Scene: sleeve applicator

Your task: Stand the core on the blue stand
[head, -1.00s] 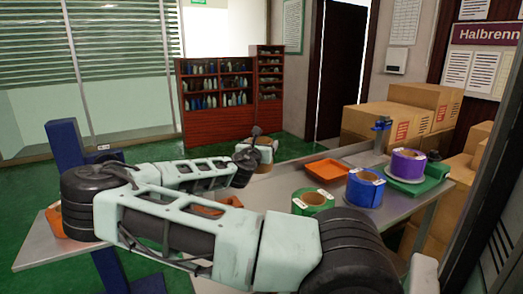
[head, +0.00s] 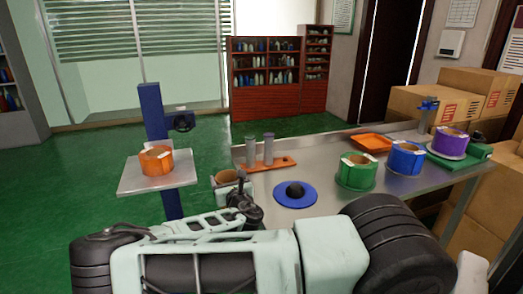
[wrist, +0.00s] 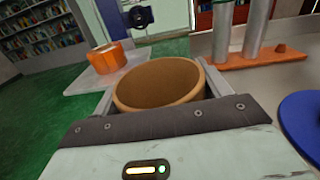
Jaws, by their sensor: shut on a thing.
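The core is a short brown cardboard tube, open at the top. In the wrist view the core (wrist: 160,84) sits between the two fingers of my gripper (wrist: 160,96), which is shut on it. In the head view the core (head: 225,178) is held near the table's left edge, with my gripper (head: 238,190) partly hidden behind my arm. The blue stand (head: 312,197) is a flat blue disc with a black dome in its middle, lying on the table right of the core. Its edge (wrist: 304,120) shows at the right of the wrist view.
An orange base with two grey posts (head: 268,148) stands behind the blue stand. Green (head: 357,172), blue (head: 405,158) and purple (head: 450,142) rolls stand to the right. An orange roll (head: 156,160) sits on a grey plate (head: 130,182) at left. An orange tray (head: 371,142) lies at the back.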

